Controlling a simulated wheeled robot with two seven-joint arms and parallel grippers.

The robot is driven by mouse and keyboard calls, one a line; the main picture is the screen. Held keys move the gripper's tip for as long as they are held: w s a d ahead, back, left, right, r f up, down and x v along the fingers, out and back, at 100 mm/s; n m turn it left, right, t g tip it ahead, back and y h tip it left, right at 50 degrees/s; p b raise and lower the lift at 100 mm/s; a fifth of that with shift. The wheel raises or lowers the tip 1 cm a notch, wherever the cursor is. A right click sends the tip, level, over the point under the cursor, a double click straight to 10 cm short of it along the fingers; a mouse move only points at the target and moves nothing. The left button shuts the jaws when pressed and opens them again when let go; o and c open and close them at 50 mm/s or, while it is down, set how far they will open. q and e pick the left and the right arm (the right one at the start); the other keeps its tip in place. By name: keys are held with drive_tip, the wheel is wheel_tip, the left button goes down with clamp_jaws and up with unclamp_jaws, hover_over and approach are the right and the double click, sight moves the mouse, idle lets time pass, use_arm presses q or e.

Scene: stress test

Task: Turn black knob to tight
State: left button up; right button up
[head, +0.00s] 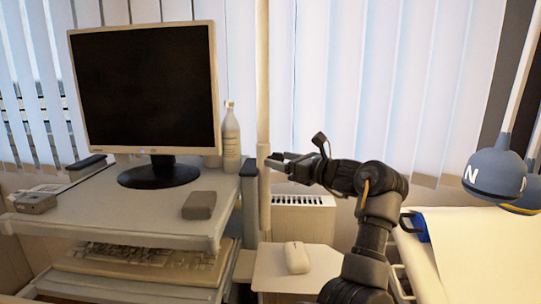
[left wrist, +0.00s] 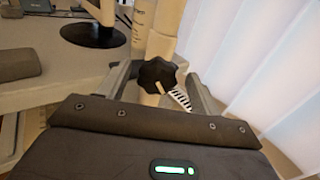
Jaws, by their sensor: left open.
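The black lobed knob (left wrist: 158,75) sits on the upright pale pole (left wrist: 165,30) in the left wrist view. My left gripper (left wrist: 157,80) is open, with one finger on each side of the knob. I see no clear contact between fingers and knob. In the head view my left gripper (head: 280,161) reaches leftward to the pole (head: 263,80), beside the desk. The knob cannot be made out there; the fingers seem to cover it. No tight marking can be read. My right gripper is not in view.
A desk (head: 130,205) left of the pole carries a monitor (head: 145,90), a white bottle (head: 230,135) and a grey-brown box (head: 199,205). A small white cabinet (head: 270,270) with a white object (head: 297,257) stands below. A blue-grey lamp (head: 495,172) hangs at right.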

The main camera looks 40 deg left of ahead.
use_arm(q)
drive_tip(key=shift+a, duration=0.25)
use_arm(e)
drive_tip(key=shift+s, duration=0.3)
use_arm(q)
drive_tip(key=shift+s, duration=0.1)
drive_tip(key=c, duration=1)
drive_tip(key=shift+o, duration=0.2)
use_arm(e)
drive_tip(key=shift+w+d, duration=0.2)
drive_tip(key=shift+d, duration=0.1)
